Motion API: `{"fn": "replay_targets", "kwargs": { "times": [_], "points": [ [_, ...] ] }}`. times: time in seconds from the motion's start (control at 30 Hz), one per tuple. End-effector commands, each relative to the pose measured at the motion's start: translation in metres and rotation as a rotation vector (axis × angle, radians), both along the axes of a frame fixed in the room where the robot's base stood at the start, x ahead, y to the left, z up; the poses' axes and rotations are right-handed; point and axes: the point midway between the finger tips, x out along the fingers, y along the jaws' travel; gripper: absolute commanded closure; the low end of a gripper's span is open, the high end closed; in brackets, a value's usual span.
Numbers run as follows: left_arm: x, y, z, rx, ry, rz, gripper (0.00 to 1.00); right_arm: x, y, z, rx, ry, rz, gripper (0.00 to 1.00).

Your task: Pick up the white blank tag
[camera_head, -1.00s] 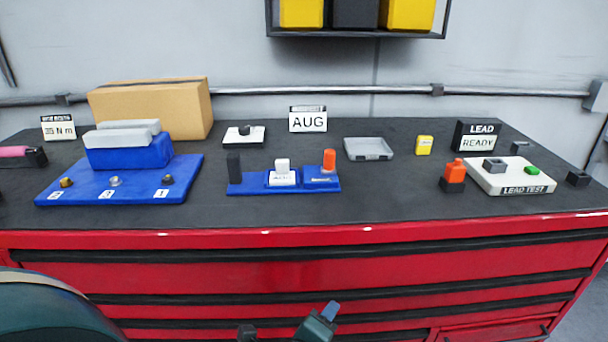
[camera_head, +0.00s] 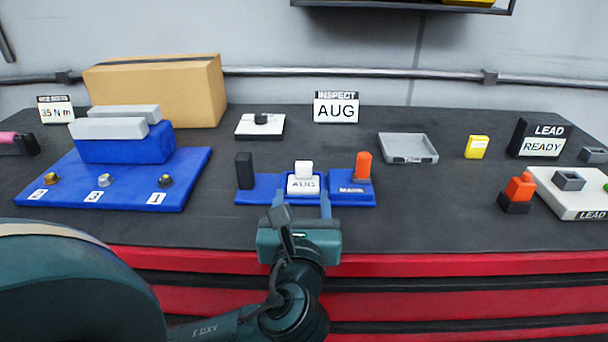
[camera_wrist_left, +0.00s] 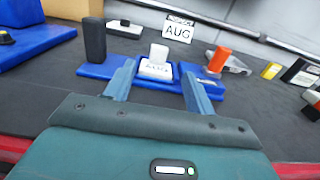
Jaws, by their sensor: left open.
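A flat white plate (camera_head: 246,126) with a small black piece on top lies at the back of the bench, left of the AUG sign. It also shows in the wrist view (camera_wrist_left: 122,31). I cannot tell whether it is the blank tag. A white-handled stamp block (camera_head: 303,184) marked AUG sits in the middle of a blue holder (camera_head: 256,196). My left gripper (camera_head: 304,203) is open and empty at the holder's front edge. In the wrist view its fingers point toward the holder, either side of the AUG block. My right gripper is out of view.
A black upright block (camera_head: 244,171) and an orange-topped piece (camera_head: 363,167) stand on the holder, left and right. A blue fixture (camera_head: 120,184) is at left. A grey tray (camera_head: 408,148) and a yellow block (camera_head: 477,147) are at right. Bench surface between holder and tray is clear.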

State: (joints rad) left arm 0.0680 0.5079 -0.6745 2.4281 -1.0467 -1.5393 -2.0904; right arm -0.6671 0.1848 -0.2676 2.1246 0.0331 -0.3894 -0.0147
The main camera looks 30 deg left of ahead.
Motion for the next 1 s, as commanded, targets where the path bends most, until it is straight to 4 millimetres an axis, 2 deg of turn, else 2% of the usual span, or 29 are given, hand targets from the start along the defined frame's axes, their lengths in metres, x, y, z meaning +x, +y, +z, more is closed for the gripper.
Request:
{"fn": "replay_targets", "kwargs": {
  "times": [0.2,0.47,0.7,1.0],
  "points": [
    [0.035,0.022,0.001,0.003,-0.002,0.002,0.45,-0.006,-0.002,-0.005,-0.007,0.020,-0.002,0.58],
    [0.053,0.033,0.000,0.002,-0.001,0.002,0.45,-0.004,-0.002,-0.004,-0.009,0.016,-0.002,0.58],
    [0.083,0.051,0.000,0.001,0.000,0.001,0.45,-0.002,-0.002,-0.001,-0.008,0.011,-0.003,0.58],
    [0.091,0.056,0.000,0.000,0.000,0.000,0.45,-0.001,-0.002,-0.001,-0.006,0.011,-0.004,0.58]
  ]
}}
